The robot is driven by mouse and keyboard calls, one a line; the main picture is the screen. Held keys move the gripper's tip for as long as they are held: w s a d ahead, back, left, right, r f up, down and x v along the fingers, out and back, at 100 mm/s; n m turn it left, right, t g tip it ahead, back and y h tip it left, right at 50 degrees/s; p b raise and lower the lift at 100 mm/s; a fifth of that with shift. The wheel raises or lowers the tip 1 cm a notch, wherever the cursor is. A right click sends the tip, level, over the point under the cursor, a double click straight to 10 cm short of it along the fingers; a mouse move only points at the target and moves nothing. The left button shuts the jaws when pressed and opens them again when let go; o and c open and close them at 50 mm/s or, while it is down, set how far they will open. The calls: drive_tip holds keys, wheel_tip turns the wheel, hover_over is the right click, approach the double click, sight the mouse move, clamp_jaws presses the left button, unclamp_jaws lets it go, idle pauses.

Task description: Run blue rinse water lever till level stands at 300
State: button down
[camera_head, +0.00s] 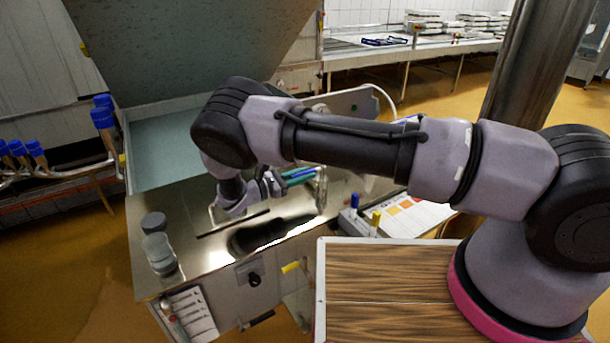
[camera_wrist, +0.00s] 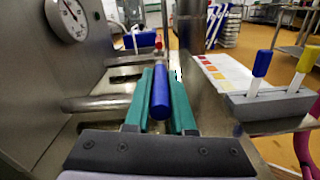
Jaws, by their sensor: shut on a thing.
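The blue rinse water lever (camera_wrist: 160,95) is a round blue handle in the wrist view, pointing toward the camera. My gripper (camera_wrist: 161,80) has its two teal fingers on either side of the handle and is shut on it. In the head view my gripper (camera_head: 299,176) reaches over the steel counter, near its back edge; my arm hides part of this area. A round white dial gauge (camera_wrist: 71,16) is on the steel wall at the upper left of the wrist view; its figures are too small to read. I cannot make out a 300 mark or the water level.
Grey lidded jars (camera_head: 160,253) stand at the counter's left front. A grey holder (camera_wrist: 268,104) with a blue-handled and a yellow-handled item stands at the right, beside a colour chart (camera_head: 408,214). A wooden-topped surface (camera_head: 385,290) lies in front.

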drive_tip(key=c, duration=0.8)
unclamp_jaws()
drive_tip(key=shift+o, duration=0.2)
drive_tip(key=v, duration=1)
drive_tip(key=shift+s+a, duration=0.2)
drive_tip(key=shift+a, duration=0.15)
